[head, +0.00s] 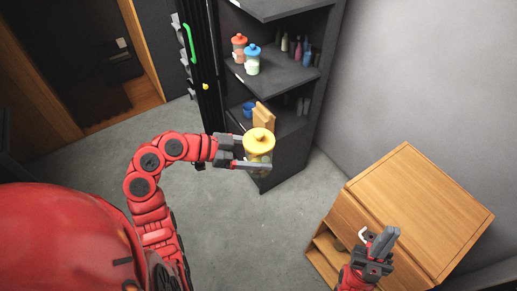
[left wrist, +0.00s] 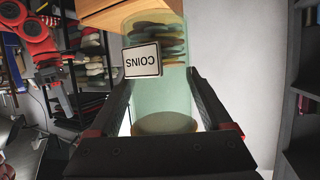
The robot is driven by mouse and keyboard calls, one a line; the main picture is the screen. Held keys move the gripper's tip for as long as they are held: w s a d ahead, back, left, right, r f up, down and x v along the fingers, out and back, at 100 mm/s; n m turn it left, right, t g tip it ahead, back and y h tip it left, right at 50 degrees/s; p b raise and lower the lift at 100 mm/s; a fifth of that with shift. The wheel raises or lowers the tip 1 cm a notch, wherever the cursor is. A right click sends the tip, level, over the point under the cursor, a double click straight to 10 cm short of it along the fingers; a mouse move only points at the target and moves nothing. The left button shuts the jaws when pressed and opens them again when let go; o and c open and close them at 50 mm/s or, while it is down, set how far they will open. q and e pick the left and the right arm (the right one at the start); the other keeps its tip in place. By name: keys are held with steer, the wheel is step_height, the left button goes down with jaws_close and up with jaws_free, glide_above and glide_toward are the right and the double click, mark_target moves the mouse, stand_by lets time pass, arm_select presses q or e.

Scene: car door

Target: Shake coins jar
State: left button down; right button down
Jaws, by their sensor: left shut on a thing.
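The coins jar (head: 259,142) has a yellow lid and is held in front of the dark shelf unit in the head view. My left gripper (head: 252,154) is shut on it, with a finger on either side of the jar just below the lid. In the left wrist view the jar (left wrist: 165,95) is clear greenish glass with a white COINS label (left wrist: 142,60), which appears upside down. Several coins (left wrist: 160,38) are gathered at the picture's upper end of the jar. My right gripper (head: 382,242) is by the wooden cabinet; its finger gap is unclear.
The dark shelf unit (head: 282,78) holds a red-lidded jar (head: 239,48), a blue-lidded jar (head: 252,62), several bottles, a blue mug (head: 248,109) and a wooden item (head: 263,117). A wooden cabinet (head: 420,205) stands at the lower right. Grey floor (head: 240,230) between is clear.

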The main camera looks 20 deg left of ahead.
arm_select(q)
step_height(320, 180, down, 9)
steer(key=b, duration=0.4)
steer(key=shift+f, duration=0.1)
steer(key=a+b, duration=0.2)
steer(key=a, duration=0.2)
steer(key=w+d+b, duration=0.1)
steer(key=d, duration=0.8)
steer(key=shift+w+b, duration=0.25)
steer(key=shift+b, duration=0.15)
steer(key=shift+a, duration=0.15)
